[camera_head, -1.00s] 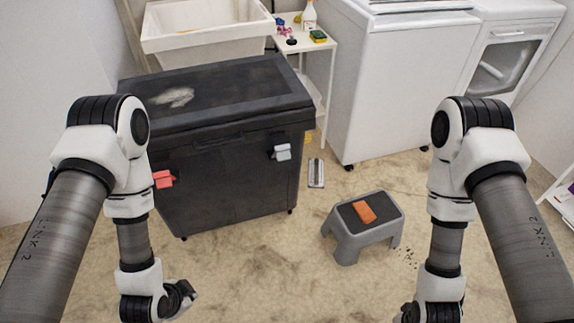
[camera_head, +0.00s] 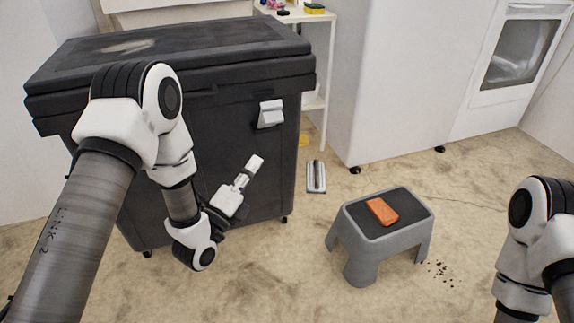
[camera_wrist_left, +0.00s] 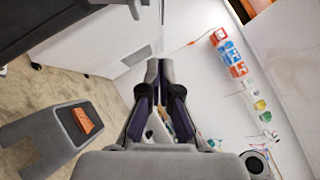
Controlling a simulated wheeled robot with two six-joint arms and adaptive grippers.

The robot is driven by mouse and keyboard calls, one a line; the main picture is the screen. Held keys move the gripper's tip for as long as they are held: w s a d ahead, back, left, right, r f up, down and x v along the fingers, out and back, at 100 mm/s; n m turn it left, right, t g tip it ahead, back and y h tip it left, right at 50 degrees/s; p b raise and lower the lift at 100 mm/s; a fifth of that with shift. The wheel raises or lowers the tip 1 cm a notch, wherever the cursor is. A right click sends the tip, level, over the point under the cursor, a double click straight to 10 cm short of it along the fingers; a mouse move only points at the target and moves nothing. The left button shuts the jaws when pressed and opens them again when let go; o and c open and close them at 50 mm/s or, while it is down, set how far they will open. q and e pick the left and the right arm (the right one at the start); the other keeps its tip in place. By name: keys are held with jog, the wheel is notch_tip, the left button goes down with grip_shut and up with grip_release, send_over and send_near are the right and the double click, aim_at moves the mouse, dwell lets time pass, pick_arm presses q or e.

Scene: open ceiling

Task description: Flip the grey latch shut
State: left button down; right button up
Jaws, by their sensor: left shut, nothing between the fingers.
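The grey latch (camera_head: 270,113) is on the upper front of the black chest (camera_head: 262,165), toward its right end, just below the lid. It seems to stick out from the chest front; its exact angle is hard to tell. My left gripper (camera_head: 257,160) is in front of the chest, below and slightly left of the latch and apart from it in the picture. Its fingers are shut and empty, pointing up to the right. They also show together in the left wrist view (camera_wrist_left: 158,68), where I do not make out the latch. My right gripper is out of view.
A flat metal piece (camera_head: 316,177) lies beside the chest. A white side table (camera_head: 328,60) and white appliances (camera_head: 400,90) stand behind. Floor in front is open.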

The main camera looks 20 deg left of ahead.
pick_arm(q)
jog(key=shift+t, duration=0.5)
jog(key=f+b, duration=0.2)
jog(key=b, duration=0.1)
jog(key=w+f+b, duration=0.1)
jog(key=f+b, duration=0.2)
jog(key=shift+w+a+f+b, duration=0.1)
jog(key=shift+a+f+b, duration=0.05)
jog(key=shift+f+b, duration=0.2)
pick_arm(e)
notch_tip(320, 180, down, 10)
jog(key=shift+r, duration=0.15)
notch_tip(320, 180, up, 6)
jog(key=p, duration=0.6)
pick_arm(q)
jog(key=b, duration=0.3)
send_near(279, 122)
jog(key=w+d, duration=0.3)
jog(key=d, duration=0.1)
jog(key=shift+w+a+r+b, duration=0.6)
jog(key=shift+w+a+r, duration=0.55)
jog(key=shift+w+a, duration=0.05)
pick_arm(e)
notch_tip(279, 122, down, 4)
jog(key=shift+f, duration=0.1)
